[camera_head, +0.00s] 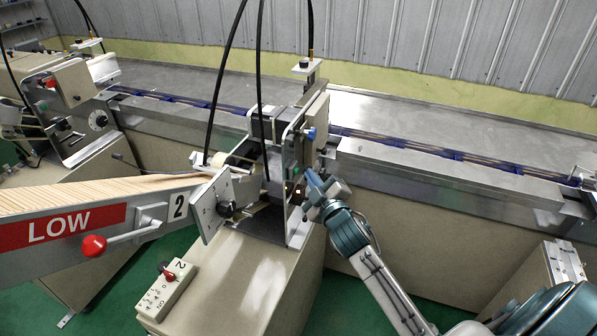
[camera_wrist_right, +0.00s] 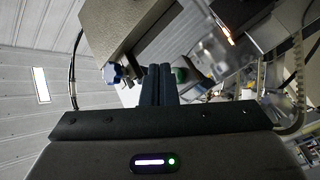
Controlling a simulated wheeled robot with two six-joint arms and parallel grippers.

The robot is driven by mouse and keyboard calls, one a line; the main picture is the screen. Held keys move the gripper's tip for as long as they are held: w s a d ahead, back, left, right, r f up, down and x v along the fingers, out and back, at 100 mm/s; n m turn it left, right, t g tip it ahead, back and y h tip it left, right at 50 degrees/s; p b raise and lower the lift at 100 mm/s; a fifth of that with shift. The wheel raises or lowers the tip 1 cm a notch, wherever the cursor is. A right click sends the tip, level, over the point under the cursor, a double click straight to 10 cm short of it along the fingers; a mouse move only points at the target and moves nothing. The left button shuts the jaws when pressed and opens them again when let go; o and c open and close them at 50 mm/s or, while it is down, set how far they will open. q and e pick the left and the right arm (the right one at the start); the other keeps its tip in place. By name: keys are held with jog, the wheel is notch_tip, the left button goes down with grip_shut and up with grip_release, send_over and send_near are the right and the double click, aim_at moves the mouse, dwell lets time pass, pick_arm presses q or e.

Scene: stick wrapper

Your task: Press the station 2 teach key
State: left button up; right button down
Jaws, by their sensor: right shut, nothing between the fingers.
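Station 2 stands in the middle of the head view, marked by a "2" plate (camera_head: 178,206). Its upright side panel (camera_head: 291,226) carries a green button (camera_head: 295,169), a blue knob (camera_head: 311,134) and a small lit spot (camera_head: 298,191) that may be the teach key; its label is too small to read. My right gripper (camera_head: 309,181) is shut and empty, its tips close beside this panel; I cannot tell whether they touch. In the right wrist view the shut fingers (camera_wrist_right: 158,80) point between the blue knob (camera_wrist_right: 112,74) and a green button (camera_wrist_right: 180,74). My left gripper is out of view.
A beige control box (camera_head: 166,290) with a red switch sits at front left of station 2. A wooden-stick chute with a red LOW sign (camera_head: 62,226) reaches in from the left. Black cables hang overhead. A long metal conveyor (camera_head: 430,165) runs behind. Another station (camera_head: 70,90) stands far left.

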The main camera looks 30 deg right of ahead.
jog(key=shift+w+a, duration=0.1)
dwell(0.7)
jog(key=shift+w+a+p, duration=0.2)
jog(key=shift+w+p, duration=0.05)
jog(key=shift+p, duration=0.05)
jog(key=shift+w+a, duration=0.3)
dwell(0.8)
jog(key=shift+s+d, duration=0.6)
jog(key=shift+s, duration=0.05)
jog(key=shift+f, duration=0.1)
dwell(0.3)
